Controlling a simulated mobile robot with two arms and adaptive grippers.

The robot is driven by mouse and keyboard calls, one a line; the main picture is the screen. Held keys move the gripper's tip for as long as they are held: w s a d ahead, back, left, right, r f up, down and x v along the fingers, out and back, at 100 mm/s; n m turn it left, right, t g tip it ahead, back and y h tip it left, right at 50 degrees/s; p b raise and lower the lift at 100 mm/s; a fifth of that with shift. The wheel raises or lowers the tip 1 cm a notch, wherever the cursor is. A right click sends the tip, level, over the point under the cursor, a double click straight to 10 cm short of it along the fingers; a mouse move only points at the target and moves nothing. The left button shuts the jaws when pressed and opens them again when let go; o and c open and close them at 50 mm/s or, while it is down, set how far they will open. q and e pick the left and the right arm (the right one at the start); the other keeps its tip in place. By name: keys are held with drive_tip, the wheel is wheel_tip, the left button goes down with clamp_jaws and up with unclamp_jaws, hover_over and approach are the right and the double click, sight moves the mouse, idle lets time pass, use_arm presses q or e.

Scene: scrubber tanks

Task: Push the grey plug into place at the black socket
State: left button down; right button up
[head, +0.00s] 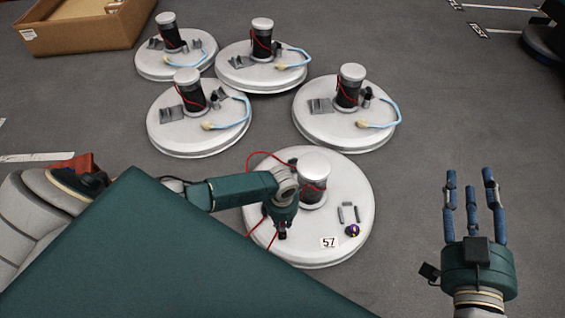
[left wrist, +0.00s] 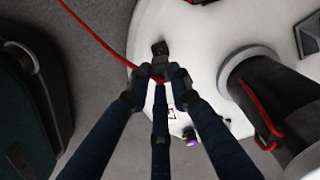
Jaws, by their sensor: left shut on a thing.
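My left gripper (head: 283,226) reaches over the near white tank lid labelled 57 and points down near its front left. In the left wrist view its fingers (left wrist: 160,75) are closed together at the tips, shut on the grey plug, which is mostly hidden between them. A small black block (left wrist: 160,48), which looks like the black socket, sits on the white lid just beyond the fingertips. I cannot tell whether plug and socket touch. A red cable (left wrist: 95,35) runs close by the fingers. My right gripper (head: 474,205) is open and empty over the floor at the right.
The near lid (head: 345,215) carries a black cylinder with a white cap (head: 313,163), a grey bracket and a purple round part (head: 352,230). Several similar lids with blue hoses stand behind. A cardboard box (head: 85,30) is at back left. Grey floor is free at the right.

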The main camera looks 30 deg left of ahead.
use_arm(q)
drive_tip(key=shift+f+b, duration=0.3)
drive_tip(key=shift+f, duration=0.2)
drive_tip(key=shift+f+b, duration=0.35)
drive_tip(key=shift+f, duration=0.15)
drive_tip(key=shift+f+b, duration=0.3)
drive_tip(key=shift+f, duration=0.15)
drive_tip(key=shift+f+b, duration=0.35)
drive_tip(key=shift+f, duration=0.1)
use_arm(e)
drive_tip(key=s+r+t+y, duration=0.2)
drive_tip(key=s+r+t, duration=0.2)
drive_tip(key=r, duration=1)
drive_tip(key=t, duration=0.3)
drive_tip(key=shift+a+y, duration=0.3)
drive_tip(key=shift+a, duration=0.05)
drive_tip(key=shift+w+f, duration=0.1)
use_arm(q)
drive_tip(key=shift+n+p, duration=0.3)
drive_tip(key=shift+n, duration=0.1)
use_arm(e)
drive_tip(key=shift+w+f+g, duration=0.4)
drive_tip(key=shift+f, duration=0.25)
drive_tip(key=shift+w+f+g, duration=0.4)
drive_tip(key=shift+f, duration=0.2)
drive_tip(key=shift+w+f, duration=0.1)
drive_tip(key=shift+f, duration=0.05)
